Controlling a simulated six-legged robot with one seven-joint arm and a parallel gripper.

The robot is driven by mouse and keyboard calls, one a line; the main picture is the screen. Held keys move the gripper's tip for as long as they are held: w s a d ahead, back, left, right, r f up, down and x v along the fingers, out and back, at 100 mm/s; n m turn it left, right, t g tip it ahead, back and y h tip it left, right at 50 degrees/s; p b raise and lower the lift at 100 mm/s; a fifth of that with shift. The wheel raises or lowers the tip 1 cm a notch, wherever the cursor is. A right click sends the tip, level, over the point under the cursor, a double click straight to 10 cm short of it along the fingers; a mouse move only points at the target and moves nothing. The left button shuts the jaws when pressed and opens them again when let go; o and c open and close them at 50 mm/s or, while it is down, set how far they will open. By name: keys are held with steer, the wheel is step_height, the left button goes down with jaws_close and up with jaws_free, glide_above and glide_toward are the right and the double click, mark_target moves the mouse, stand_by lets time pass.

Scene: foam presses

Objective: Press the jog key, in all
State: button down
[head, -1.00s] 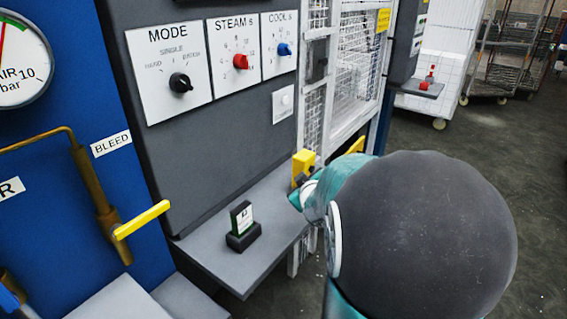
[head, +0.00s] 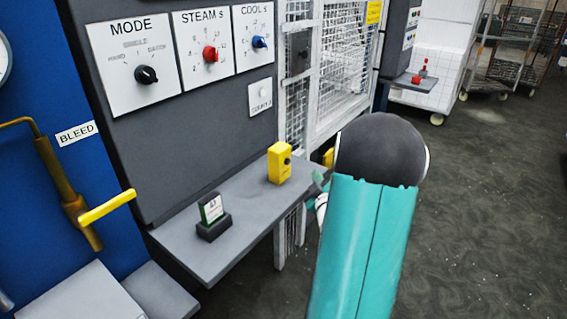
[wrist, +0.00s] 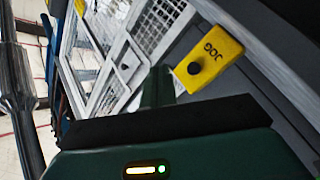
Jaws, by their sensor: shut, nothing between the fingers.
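The jog key is a yellow box (head: 278,166) with a round black button (head: 287,161), standing at the right end of the grey shelf. The wrist view shows the box (wrist: 218,55) close up, tilted, with the word JOG and its black button (wrist: 194,68). My gripper (wrist: 158,86) is shut and empty. In the wrist view its dark green fingers point up just left of and below the button, with a visible gap. In the head view my arm hides most of the gripper, right of the box.
The grey shelf (head: 235,250) also bears a small card in a dark holder (head: 213,228). Above are the MODE (head: 146,75), STEAM (head: 210,55) and COOL (head: 259,42) knobs. A white mesh guard (head: 345,70) stands behind. A yellow-handled lever (head: 107,207) is left. Open floor lies right.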

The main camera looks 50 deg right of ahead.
mark_target(288, 162)
steer(key=shift+w+f, duration=0.2)
steer(key=shift+w, duration=3.7)
steer(key=shift+w, duration=0.4)
